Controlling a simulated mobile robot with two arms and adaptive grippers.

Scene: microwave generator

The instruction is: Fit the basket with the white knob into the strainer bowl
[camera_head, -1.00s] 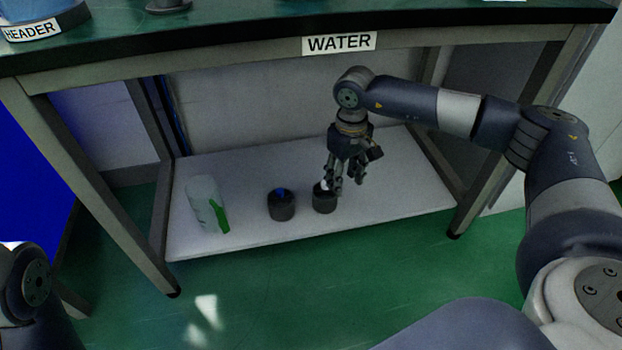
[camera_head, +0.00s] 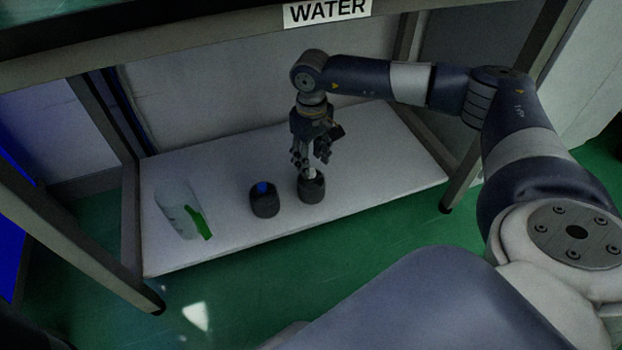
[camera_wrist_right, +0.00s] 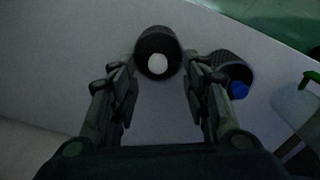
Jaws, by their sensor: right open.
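The basket with the white knob (camera_head: 311,188) is a dark cup on the white lower shelf. In the right wrist view its white knob (camera_wrist_right: 157,63) shows inside the dark rim, beyond and between the fingertips. My right gripper (camera_head: 312,170) points down just over this basket, open, with nothing between its fingers; it also shows in the right wrist view (camera_wrist_right: 159,85). A similar dark basket with a blue knob (camera_head: 264,199) stands to its left, and in the right wrist view it is at the right (camera_wrist_right: 235,78). No strainer bowl can be made out. My left gripper is out of view.
The white shelf (camera_head: 385,160) is bare to the right. Table legs frame both sides, and the tabletop edge with a WATER label (camera_head: 327,12) overhangs above.

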